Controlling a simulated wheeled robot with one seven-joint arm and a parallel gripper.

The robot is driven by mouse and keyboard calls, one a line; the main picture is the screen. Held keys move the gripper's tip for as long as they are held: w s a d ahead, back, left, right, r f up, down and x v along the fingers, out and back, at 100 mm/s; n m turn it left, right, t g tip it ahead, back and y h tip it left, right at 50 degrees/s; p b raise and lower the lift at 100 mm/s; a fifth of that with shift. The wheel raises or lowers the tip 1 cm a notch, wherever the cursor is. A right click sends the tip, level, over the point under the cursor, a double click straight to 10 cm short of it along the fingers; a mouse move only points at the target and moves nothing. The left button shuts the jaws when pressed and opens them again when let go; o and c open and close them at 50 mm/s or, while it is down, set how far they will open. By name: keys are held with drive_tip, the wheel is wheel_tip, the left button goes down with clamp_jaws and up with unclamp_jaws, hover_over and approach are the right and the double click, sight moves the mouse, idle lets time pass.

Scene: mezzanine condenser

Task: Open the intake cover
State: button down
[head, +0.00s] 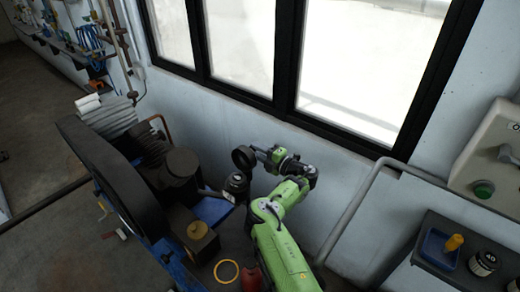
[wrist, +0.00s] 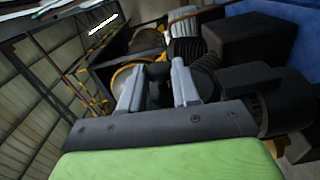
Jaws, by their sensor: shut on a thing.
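The intake cover appears to be the dark round disc (head: 243,158) in the head view. It stands tipped up, with its round face showing, above a black cylindrical canister (head: 237,184) on the machine. Whether the disc touches the canister at a hinge is too small to tell. My gripper (head: 259,154) reaches in from the right at the disc's edge. In the wrist view my gripper's two grey fingers (wrist: 157,74) are shut on a small dark part (wrist: 158,92), seemingly the cover's grip; most of the cover is hard to make out there.
The machine's big black wheel guard (head: 112,178) and a brass-coloured box (head: 197,237) stand left of my arm. A wall with windows lies behind. A pipe rail (head: 358,208), a blue tray (head: 437,250) and a control box (head: 490,165) are at right.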

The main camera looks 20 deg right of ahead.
drive_tip(key=c, duration=0.8)
unclamp_jaws()
drive_tip(key=shift+c, duration=0.2)
drive_tip(key=v, duration=0.7)
drive_tip(key=shift+s+d, duration=0.2)
drive_tip(key=shift+f, duration=0.1)
